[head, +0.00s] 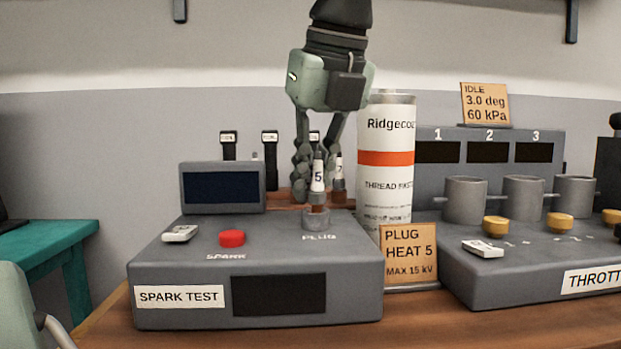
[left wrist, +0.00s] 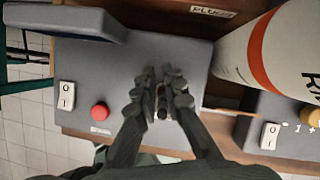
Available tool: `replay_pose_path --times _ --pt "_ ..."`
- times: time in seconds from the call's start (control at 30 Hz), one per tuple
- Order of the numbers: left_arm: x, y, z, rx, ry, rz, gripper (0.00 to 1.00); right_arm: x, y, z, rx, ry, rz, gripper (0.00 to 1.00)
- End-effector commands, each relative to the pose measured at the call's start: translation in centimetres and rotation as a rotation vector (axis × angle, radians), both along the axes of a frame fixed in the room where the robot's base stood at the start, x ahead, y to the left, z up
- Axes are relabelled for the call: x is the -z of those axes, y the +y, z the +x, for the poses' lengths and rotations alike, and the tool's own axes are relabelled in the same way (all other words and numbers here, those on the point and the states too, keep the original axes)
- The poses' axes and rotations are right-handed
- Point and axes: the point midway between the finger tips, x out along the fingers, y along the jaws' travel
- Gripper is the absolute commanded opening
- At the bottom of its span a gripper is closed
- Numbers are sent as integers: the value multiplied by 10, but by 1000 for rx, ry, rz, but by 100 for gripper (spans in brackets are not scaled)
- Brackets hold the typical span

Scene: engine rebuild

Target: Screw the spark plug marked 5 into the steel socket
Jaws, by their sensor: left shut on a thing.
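The spark plug marked 5 (head: 318,178) is upright, with a white band bearing the number. My left gripper (head: 318,170) points down and is shut on its upper part. The plug stands directly over the steel socket (head: 316,220), a short grey ring beside the word PLUG on the spark test box (head: 265,248). Its brownish lower end is at the socket's mouth; how deep it sits I cannot tell. In the left wrist view the gripper (left wrist: 161,95) hides most of the plug and the socket.
A tall Ridgecoat can (head: 388,150) stands close to the right of the gripper. The box carries a red button (head: 232,238), a white switch (head: 180,233) and a raised screen (head: 221,187).

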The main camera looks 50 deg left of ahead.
Motion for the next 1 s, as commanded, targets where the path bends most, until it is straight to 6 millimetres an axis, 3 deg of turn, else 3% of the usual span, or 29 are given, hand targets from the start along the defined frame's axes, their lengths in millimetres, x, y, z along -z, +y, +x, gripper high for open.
replay_pose_path --times 0.47,0.6,0.87,1.0 --pt "-1 -7 8 522 -5 -2 0 -1 0 0 0 0 0 44" --pt "-2 -11 10 747 -8 -5 0 -7 0 0 0 0 0 44" --pt "-2 -13 12 907 -4 -2 0 -12 0 0 0 0 0 44" --pt "-3 -17 12 1066 -6 -2 0 -20 0 0 0 0 0 44"
